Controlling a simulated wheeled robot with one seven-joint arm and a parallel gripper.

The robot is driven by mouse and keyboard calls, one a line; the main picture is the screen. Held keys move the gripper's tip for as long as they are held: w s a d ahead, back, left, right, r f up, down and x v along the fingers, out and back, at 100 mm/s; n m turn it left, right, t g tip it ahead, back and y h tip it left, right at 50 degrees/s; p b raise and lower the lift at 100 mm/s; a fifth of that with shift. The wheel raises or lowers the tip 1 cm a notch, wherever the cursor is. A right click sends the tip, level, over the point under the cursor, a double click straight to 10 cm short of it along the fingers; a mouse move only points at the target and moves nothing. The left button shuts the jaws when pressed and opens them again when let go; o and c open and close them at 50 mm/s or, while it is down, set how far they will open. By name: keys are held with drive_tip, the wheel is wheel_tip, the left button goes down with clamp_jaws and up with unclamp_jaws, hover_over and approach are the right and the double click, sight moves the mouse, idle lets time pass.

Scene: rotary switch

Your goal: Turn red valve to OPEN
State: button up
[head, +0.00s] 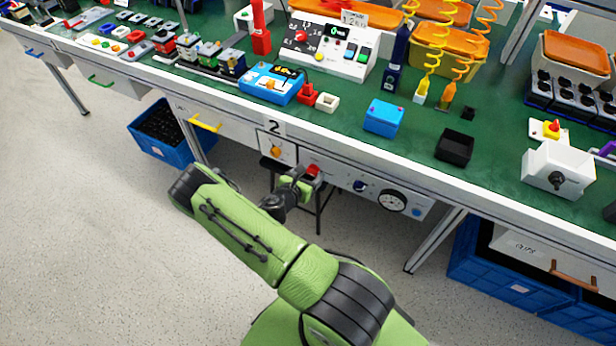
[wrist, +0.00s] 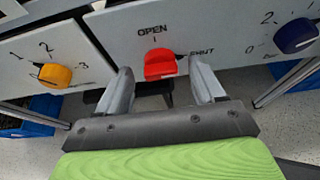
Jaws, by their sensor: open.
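The red valve (wrist: 160,64) is a knob on a white panel under the bench, with the word OPEN above it and a second, partly hidden label at its right. A small dark tip shows at the knob's right side, towards that second label. My gripper (wrist: 161,70) is open, with one finger on each side of the red valve and a visible gap to each. In the head view the red valve (head: 314,170) shows just beyond my gripper (head: 303,181), partly hidden by it.
A yellow knob (wrist: 55,75) with a numbered scale is left of the red valve, and a blue knob (wrist: 296,36) is right of it. A round gauge (head: 392,201) is further right. The green bench top (head: 330,125) overhangs the panel. The floor in front is clear.

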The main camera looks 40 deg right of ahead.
drive_tip(key=shift+c, duration=0.3)
drive_tip(key=c, duration=1)
drive_tip(key=shift+w+a+n+g+h, duration=0.1)
drive_tip(key=shift+w+n+g+h, duration=0.2)
drive_tip(key=shift+n+g, duration=0.6)
drive_tip(key=n, duration=0.1)
drive_tip(key=n+g+h, duration=0.1)
drive_tip(key=n, duration=0.2)
drive_tip(key=shift+w+a+f+g+h+b, duration=0.1)
drive_tip(key=shift+w+f+g+h+b, duration=0.2)
drive_tip(key=shift+g+b, duration=0.1)
drive_tip(key=n, duration=0.1)
drive_tip(key=n+h+b, duration=0.1)
drive_tip(key=n+g+b, duration=0.1)
drive_tip(key=n, duration=0.1)
drive_tip(key=shift+w+a+f+h, duration=0.1)
drive_tip(key=shift+w+f+h, duration=0.05)
drive_tip(key=shift+f+h, duration=0.2)
drive_tip(key=shift+f+n+g+h, duration=0.15)
drive_tip(key=shift+n+g+h, duration=0.5)
drive_tip(key=shift+n, duration=1.15)
drive_tip(key=shift+b, duration=0.3)
